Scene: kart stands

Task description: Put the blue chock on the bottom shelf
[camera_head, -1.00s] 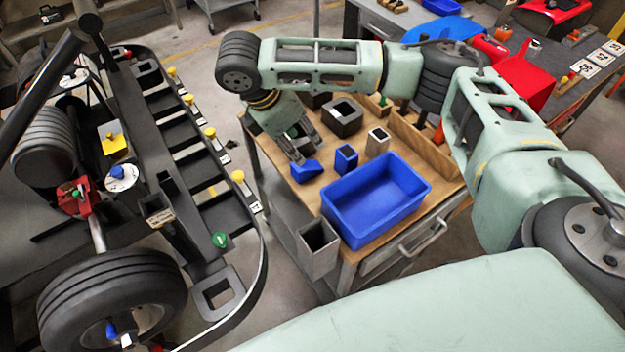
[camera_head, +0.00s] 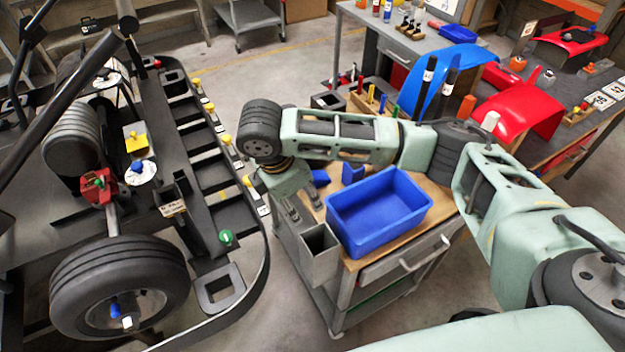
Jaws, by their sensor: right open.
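The blue chock (camera_head: 320,178) lies on the wooden top of a grey cart, left of a blue hollow block (camera_head: 352,173). My right gripper partly hides it. My right gripper (camera_head: 304,210) points down with its fingers apart and nothing visible between them. It is at the cart's left edge, nearer the camera than the chock and just behind a grey open box. I cannot tell its exact height. The cart's bottom shelf (camera_head: 352,312) shows partly under the drawer, with a green strip on it. My left gripper is out of view.
A large blue bin (camera_head: 378,212) fills much of the cart top. The grey open box (camera_head: 319,252) hangs at the cart's left corner. A drawer handle (camera_head: 425,253) sticks out in front.

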